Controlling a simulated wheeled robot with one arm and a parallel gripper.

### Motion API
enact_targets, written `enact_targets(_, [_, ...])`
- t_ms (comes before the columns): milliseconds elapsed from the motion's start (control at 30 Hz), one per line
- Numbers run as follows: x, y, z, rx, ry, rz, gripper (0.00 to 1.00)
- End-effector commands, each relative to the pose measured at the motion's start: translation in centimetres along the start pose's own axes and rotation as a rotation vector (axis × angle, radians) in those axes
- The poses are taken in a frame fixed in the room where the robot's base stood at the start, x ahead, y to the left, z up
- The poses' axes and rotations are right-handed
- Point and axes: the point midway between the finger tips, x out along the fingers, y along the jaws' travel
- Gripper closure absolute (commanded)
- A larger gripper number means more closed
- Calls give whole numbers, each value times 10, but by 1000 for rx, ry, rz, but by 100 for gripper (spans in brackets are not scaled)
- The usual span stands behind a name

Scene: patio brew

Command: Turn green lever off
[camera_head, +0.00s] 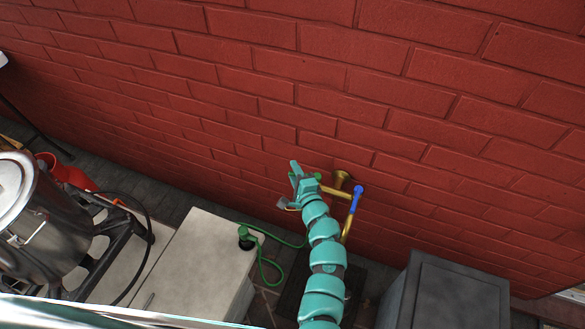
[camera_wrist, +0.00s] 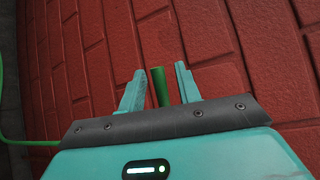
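The green lever (camera_wrist: 158,86) shows in the wrist view as a short green bar between the two fingers of my gripper (camera_wrist: 158,92). The fingers are apart, with a gap on each side of the lever. In the head view my gripper (camera_head: 297,172) is beside the brass tap (camera_head: 338,184) at the brick wall. A bit of the green lever (camera_head: 318,177) shows there next to the gripper; the rest is hidden behind it. A blue lever (camera_head: 357,196) is on the right branch of the tap.
A green hose (camera_head: 266,272) runs from a pale cabinet top (camera_head: 199,262) towards the tap, and a dark grey box (camera_head: 450,292) stands at the lower right. A steel pot (camera_head: 45,225) is at the left. The red brick wall (camera_head: 270,85) is close behind the tap.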

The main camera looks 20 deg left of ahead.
Motion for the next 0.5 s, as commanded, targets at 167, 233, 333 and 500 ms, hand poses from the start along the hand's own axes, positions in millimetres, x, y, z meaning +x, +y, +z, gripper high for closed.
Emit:
enact_targets(167, [0,0,0,0,0,0,67])
enact_targets(233, [0,0,0,0,0,0,74])
enact_targets(333, [0,0,0,0,0,0,94])
enact_targets(500, [0,0,0,0,1,0,100])
